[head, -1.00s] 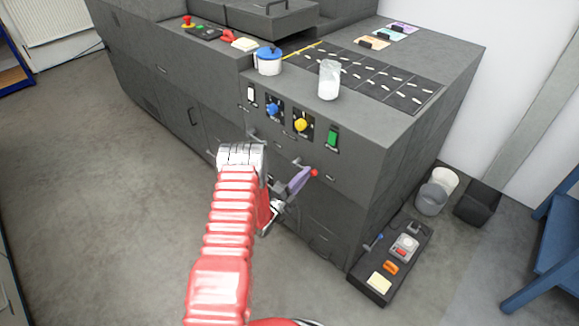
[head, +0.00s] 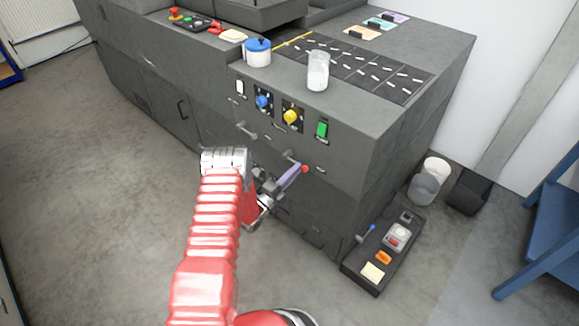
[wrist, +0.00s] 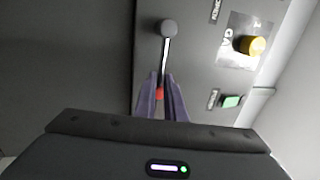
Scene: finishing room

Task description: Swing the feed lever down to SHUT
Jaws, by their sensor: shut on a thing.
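The feed lever (wrist: 166,55) shows in the wrist view as a thin rod running from a round grey pivot to a red end. In the head view its red knob (head: 305,169) sticks out on the front of the grey machine, below the yellow dial, with the rod slanting down to the right from the pivot. My gripper (wrist: 161,84) has its purple fingers on either side of the red end, shut on it. The gripper also shows in the head view (head: 297,172). The fingers hide part of the knob. I cannot read a SHUT mark.
A second lever (head: 246,130) is to the left on the same front. Above are a blue dial (head: 263,102), a yellow dial (head: 291,116) and a green switch (head: 322,129). A low black box (head: 370,270) with controls sits on the floor at right. Floor at left is clear.

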